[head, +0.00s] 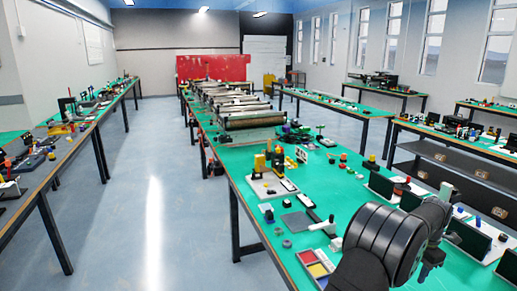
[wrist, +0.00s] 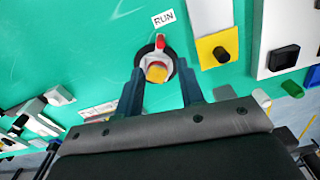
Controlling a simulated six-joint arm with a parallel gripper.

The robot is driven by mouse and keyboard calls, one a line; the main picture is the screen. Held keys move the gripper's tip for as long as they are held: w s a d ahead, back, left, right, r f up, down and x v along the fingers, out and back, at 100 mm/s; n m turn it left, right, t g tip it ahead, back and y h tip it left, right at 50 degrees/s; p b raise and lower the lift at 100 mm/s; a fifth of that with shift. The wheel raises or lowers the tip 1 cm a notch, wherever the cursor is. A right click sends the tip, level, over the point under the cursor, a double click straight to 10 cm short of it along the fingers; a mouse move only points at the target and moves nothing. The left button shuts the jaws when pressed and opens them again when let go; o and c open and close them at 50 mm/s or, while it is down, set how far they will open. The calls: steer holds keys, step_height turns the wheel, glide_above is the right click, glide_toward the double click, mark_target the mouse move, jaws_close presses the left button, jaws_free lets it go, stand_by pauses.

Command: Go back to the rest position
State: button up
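My gripper (wrist: 163,76) is open in the wrist view, with its two dark fingers spread apart. A round switch with a dark base, a yellow-orange knob and a red lever tip (wrist: 158,68) shows between the fingertips. I cannot tell how far above it the fingers are, and they do not appear closed on it. A white label reading RUN (wrist: 163,17) lies just beyond the switch. In the head view my dark arm fills the lower right, over the near end of the green table (head: 285,205); the fingers are not clear there.
A yellow plate with a black knob (wrist: 221,54) and a white panel with a black switch (wrist: 284,57) are right of the switch. In the head view, a conveyor (head: 248,122) runs down the table, with small parts around it. Bare green surface lies left of the switch.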

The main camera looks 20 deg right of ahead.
step_height(320, 180, up, 7)
step_height(320, 180, down, 17)
steer(key=shift+s+f, duration=0.1)
steer(key=shift+s+a+m, duration=0.4)
steer(key=shift+s+m, duration=0.1)
steer(key=shift+m, duration=0.7)
steer(key=shift+w+d+n, duration=0.3)
steer(key=shift+w+n, duration=0.15)
steer(key=shift+n, duration=0.45)
step_height(320, 180, up, 17)
steer(key=shift+w+n, duration=0.15)
steer(key=shift+n, duration=0.15)
steer(key=shift+d, duration=0.1)
